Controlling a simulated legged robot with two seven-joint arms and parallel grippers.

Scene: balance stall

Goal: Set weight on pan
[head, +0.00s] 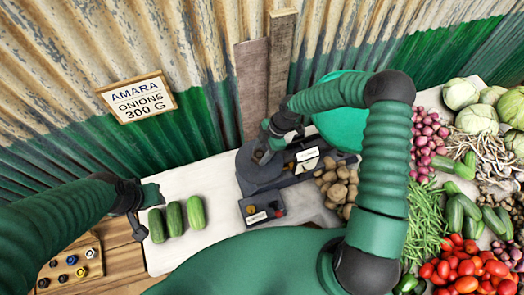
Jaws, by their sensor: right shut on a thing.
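The balance (306,170) stands against the wall, with a dark round pan (258,178) at its left and a large teal pan (340,122) at its right, partly behind my arm. My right gripper (266,152) is over the dark pan, shut on a small weight that its fingers mostly hide. I cannot tell whether the weight touches the pan. A wooden tray (95,243) at lower left holds several small weights (72,260). My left gripper (144,212) hangs above the cloth's left edge; its finger gap is unclear.
A sign (137,98) on the wall reads AMARA ONIONS 300 G. A small dark box (262,209) sits before the balance. Potatoes (338,186), green beans (424,222), onions (428,140) and tomatoes (466,265) fill the right.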

